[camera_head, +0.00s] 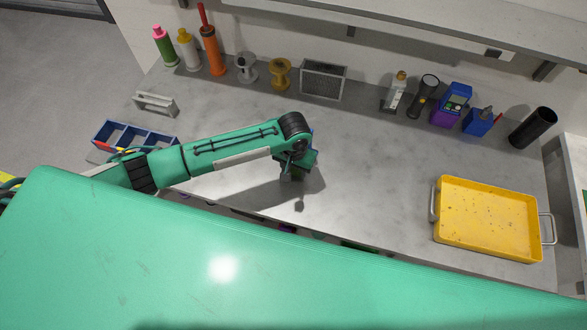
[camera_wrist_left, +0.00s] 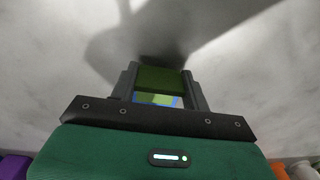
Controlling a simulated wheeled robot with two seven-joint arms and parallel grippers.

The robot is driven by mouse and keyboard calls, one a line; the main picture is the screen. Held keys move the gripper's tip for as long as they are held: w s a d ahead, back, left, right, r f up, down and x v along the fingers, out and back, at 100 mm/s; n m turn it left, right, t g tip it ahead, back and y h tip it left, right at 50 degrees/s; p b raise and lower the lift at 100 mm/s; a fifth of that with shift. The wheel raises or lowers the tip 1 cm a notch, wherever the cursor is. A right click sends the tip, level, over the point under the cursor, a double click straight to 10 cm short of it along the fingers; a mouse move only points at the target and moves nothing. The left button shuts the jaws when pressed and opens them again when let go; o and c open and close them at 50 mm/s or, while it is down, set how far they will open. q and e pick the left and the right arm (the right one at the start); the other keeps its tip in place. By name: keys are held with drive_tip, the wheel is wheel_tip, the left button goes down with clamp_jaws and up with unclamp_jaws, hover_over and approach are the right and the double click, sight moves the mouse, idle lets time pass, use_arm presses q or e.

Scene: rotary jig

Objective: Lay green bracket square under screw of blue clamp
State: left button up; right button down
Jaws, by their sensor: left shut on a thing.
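My left gripper (camera_head: 294,176) is low over the middle of the bench, seen from above and partly hidden by its own wrist. In the left wrist view the gripper (camera_wrist_left: 163,90) is shut on a dark green piece, which looks like the green bracket (camera_wrist_left: 161,78). The bracket lies crosswise between the two grey fingers. A blue-edged strip with a lighter green patch shows just below it, and I cannot tell what it is. I cannot make out the blue clamp or its screw with certainty. My right gripper is in neither view.
A yellow tray (camera_head: 487,219) stands at the right. A blue divided bin (camera_head: 135,137) and a grey handle-shaped piece (camera_head: 156,103) are at the left. Bottles, spools, a mesh box (camera_head: 323,80) and a flashlight (camera_head: 424,96) line the back. The bench right of my gripper is clear.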

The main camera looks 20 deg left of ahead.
use_arm(q)
drive_tip(key=shift+s, duration=0.1)
drive_tip(key=shift+s+a+p, duration=0.1)
drive_tip(key=shift+s+p, duration=0.15)
drive_tip(key=shift+p, duration=0.15)
drive_tip(key=shift+s+a+p, duration=0.15)
drive_tip(key=shift+s+p, duration=0.65)
drive_tip(key=shift+s, duration=0.35)
drive_tip(key=shift+p, duration=0.5)
idle(0.5)
drive_tip(key=shift+p, duration=0.45)
idle(0.5)
